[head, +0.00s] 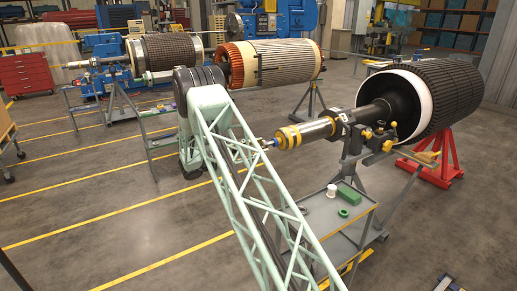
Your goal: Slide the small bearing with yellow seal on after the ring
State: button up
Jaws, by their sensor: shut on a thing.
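The rotor shaft (312,130) points left from the big dark rotor (445,100) at right, with its stepped end near the picture's middle. I cannot tell whether the band is the ring or the bearing's yellow seal. No loose small bearing can be made out. My pale green lattice arm (235,165) crosses in front, left of the shaft end.
A grey trolley (364,211) below the shaft bears a white cylinder (331,190), a green block (349,193) and a green ring (343,213). A grey stand (352,150) and a red stand (440,165) carry the rotor. Other rotors stand behind.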

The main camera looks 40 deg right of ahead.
aim_at(267, 144)
jog(key=shift+s+d+b, duration=0.15)
jog(key=shift+d+b, duration=0.1)
jog(key=shift+d, duration=1)
jog(key=shift+s+d+b, duration=0.15)
jog(key=shift+d+b, duration=0.05)
jog(key=shift+d, duration=1)
dwell(2.2)
jog(key=o, duration=1.4)
jog(key=shift+a, duration=0.25)
jog(key=shift+w+a+b, duration=0.1)
jog(key=shift+w+a, duration=0.1)
jog(key=shift+a, duration=1.2)
jog(key=shift+w+a+b, duration=0.1)
jog(key=shift+w+a, duration=0.05)
jog(key=shift+a, duration=1.3)
jog(key=shift+w+a+b, duration=0.1)
jog(key=shift+w+a, duration=0.1)
jog(key=shift+a, duration=1.2)
